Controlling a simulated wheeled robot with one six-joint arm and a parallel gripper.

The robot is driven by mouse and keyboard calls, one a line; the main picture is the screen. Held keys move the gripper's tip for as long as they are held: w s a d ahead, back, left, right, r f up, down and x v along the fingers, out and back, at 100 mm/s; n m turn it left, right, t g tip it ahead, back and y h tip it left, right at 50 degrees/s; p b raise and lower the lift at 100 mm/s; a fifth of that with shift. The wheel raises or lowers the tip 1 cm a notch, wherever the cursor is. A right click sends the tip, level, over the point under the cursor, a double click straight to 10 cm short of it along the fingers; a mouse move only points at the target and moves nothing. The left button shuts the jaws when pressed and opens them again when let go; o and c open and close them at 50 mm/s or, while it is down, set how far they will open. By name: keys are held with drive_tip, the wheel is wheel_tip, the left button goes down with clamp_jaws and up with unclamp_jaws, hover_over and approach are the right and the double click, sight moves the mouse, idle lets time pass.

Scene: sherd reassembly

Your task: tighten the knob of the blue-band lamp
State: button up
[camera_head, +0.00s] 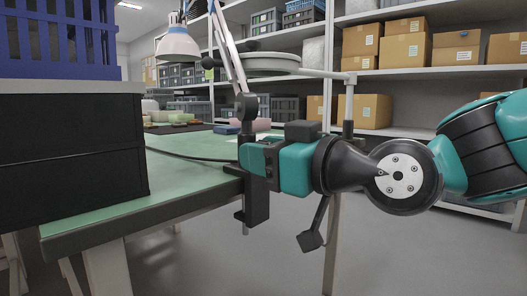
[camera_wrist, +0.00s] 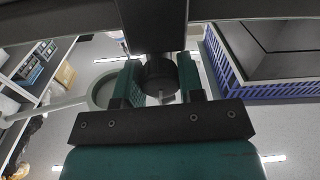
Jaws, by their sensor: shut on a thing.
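A desk lamp with a pale shade (camera_head: 177,45) and a white arm (camera_head: 229,50) stands at the edge of the green table. My teal-and-black gripper (camera_head: 254,160) is level with the dark base of the lamp, just above the clamp. In the wrist view my gripper (camera_wrist: 160,82) has its two teal fingers shut on a dark round knob (camera_wrist: 160,70), one finger on each side. In the head view the knob is hidden by my gripper.
A round pale lamp head (camera_head: 262,63) on a side arm hangs above my gripper. Black crates (camera_head: 70,150) with a blue basket (camera_head: 60,40) stand at the left of the green table (camera_head: 190,180). Shelves with cardboard boxes (camera_head: 405,45) fill the back. Floor in front is free.

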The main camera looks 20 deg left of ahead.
drive_tip(key=shift+m, duration=0.5)
drive_tip(key=o, duration=0.9)
drive_tip(key=shift+p+v, duration=0.75)
drive_tip(key=shift+v, duration=7.95)
